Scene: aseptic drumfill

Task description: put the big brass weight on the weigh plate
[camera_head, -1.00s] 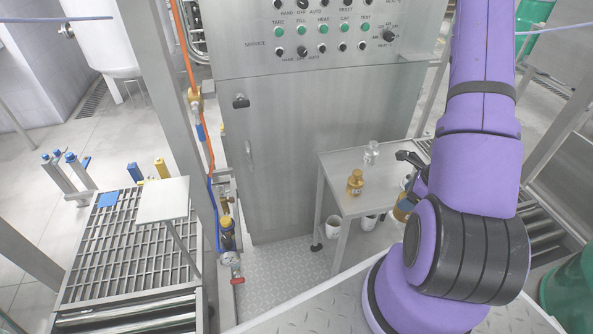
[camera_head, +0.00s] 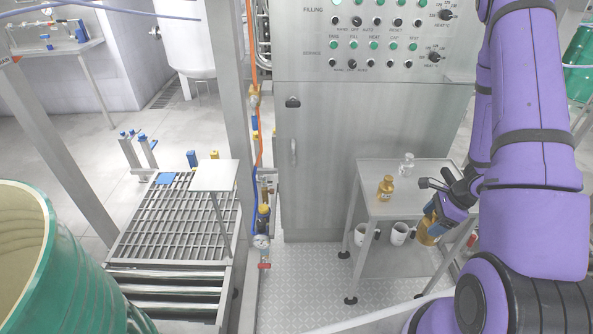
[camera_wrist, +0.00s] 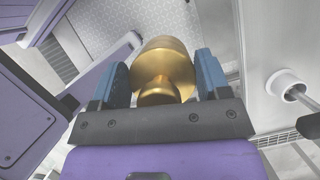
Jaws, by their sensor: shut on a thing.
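The big brass weight (camera_wrist: 165,65) is between the blue-padded fingers of my gripper (camera_wrist: 160,80) in the wrist view, with its knob toward the palm. My gripper is shut on it. In the head view the weight (camera_head: 425,232) shows partly below my gripper (camera_head: 432,212), off the right front edge of the small steel table. The weigh plate (camera_head: 214,175) is a bare pale square on a post beside the roller conveyor, left of the cabinet. A smaller brass weight (camera_head: 386,188) stands upright on the small table (camera_head: 405,207).
A clear glass bottle (camera_head: 406,164) stands on the small table, with white mugs (camera_head: 398,234) on its lower shelf. A valve and gauge pipe (camera_head: 262,240) and a frame post (camera_head: 236,120) stand right of the weigh plate. A green drum (camera_head: 75,275) is at lower left.

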